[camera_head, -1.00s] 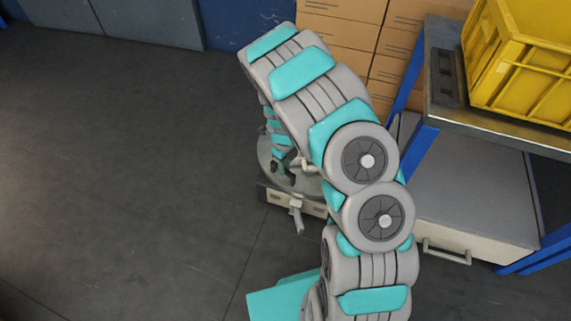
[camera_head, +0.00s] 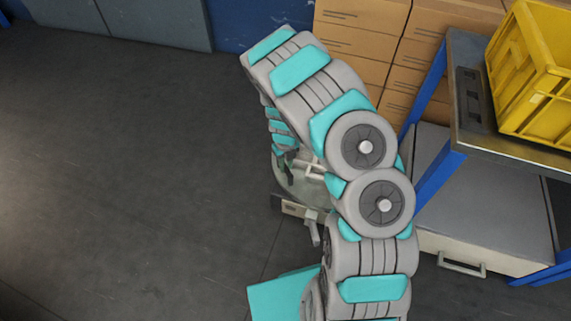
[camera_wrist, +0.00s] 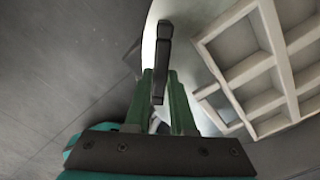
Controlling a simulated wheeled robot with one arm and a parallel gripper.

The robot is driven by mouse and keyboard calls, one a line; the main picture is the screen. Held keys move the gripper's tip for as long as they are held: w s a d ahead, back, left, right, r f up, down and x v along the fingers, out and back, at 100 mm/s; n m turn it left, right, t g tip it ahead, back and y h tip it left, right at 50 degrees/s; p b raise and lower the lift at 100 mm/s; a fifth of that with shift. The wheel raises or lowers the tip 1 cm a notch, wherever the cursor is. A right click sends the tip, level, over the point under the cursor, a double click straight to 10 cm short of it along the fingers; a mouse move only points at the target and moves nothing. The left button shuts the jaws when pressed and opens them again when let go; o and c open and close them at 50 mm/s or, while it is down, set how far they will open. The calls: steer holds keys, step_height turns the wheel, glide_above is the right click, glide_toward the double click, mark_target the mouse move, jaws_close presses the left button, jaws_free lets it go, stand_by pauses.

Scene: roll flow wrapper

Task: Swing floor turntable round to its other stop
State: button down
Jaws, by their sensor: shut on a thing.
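The floor turntable (camera_head: 294,186) is a pale round disc on a low base, half hidden behind my arm in the head view. In the wrist view its pale rim (camera_wrist: 148,35) curves past the jaws, and a white gridded rack (camera_wrist: 238,75) stands on the right. My gripper (camera_wrist: 160,88) has its green fingers shut on a dark upright grip (camera_wrist: 162,48) at the disc's edge. In the head view my gripper (camera_head: 284,162) is at the disc's left side, partly hidden by the arm.
A small grey lever (camera_head: 313,226) sticks out from the turntable's base front (camera_head: 296,208). A blue-legged bench (camera_head: 465,130) with a yellow crate (camera_head: 540,75) stands to the right, before stacked cardboard boxes (camera_head: 360,45). Open dark floor (camera_head: 130,160) lies left.

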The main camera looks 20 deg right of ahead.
steer(key=shift+w, duration=0.25)
steer(key=shift+w+a, duration=0.1)
steer(key=shift+w, duration=0.05)
steer(key=c, duration=0.8)
jaws_free()
steer(key=shift+o, duration=0.2)
steer(key=shift+r, duration=0.1)
steer(key=shift+r, duration=3.85)
